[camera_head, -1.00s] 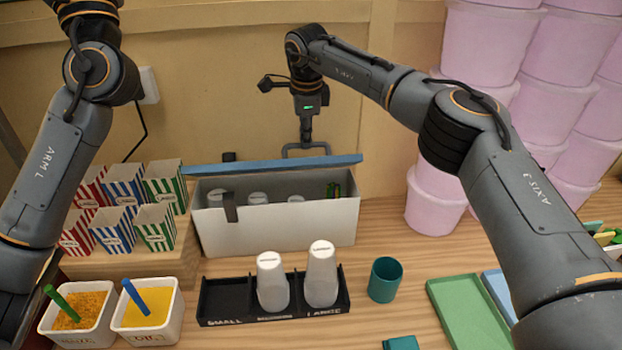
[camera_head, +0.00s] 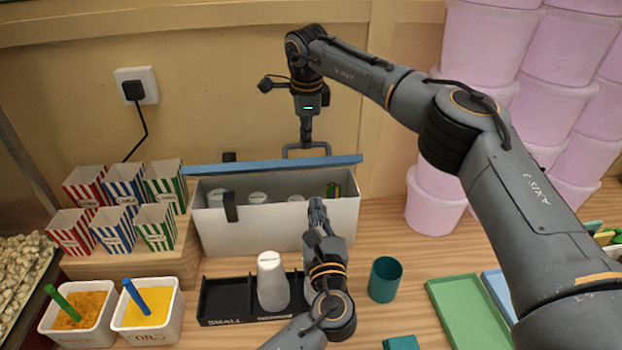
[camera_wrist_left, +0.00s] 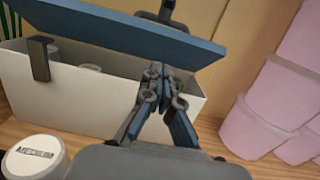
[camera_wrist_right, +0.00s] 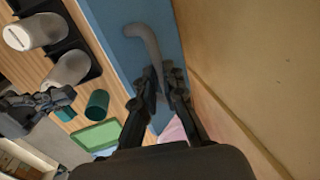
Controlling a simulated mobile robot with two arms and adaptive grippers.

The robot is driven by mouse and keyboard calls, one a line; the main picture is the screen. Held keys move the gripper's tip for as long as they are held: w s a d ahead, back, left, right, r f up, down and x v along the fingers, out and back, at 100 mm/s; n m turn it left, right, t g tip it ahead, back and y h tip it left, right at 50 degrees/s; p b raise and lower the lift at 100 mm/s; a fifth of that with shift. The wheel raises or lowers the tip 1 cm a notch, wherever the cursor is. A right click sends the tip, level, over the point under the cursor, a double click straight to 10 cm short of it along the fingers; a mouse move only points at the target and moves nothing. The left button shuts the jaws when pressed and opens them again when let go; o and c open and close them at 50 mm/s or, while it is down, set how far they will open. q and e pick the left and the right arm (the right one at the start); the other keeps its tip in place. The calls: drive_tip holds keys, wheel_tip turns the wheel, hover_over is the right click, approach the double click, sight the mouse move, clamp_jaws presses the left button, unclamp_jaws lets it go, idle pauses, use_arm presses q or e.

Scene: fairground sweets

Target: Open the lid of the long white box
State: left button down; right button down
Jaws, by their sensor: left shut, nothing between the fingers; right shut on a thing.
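The long white box (camera_head: 275,234) stands near the back wall. Its blue lid (camera_head: 240,167) is raised at the back, so white-capped cups and a green item show inside. My right gripper (camera_head: 306,143) is shut on the grey lid handle (camera_wrist_right: 147,42), at the top of the lid. My left gripper (camera_head: 318,203) is shut and empty at the right part of the box front. In the left wrist view its fingertips (camera_wrist_left: 158,72) overlap the box front and the lid's lower edge; I cannot tell whether they touch.
A black cup rack (camera_head: 224,300) holding a cup (camera_head: 271,282) stands before the box. A teal cup (camera_head: 385,280) and green tray (camera_head: 468,315) are to its right. Striped popcorn boxes (camera_head: 122,231) and two tubs (camera_head: 148,310) are left. Pink buckets (camera_head: 434,205) stand right.

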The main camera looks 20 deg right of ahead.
use_arm(q)
drive_tip(key=x, duration=0.9)
drive_tip(key=shift+w, duration=0.15)
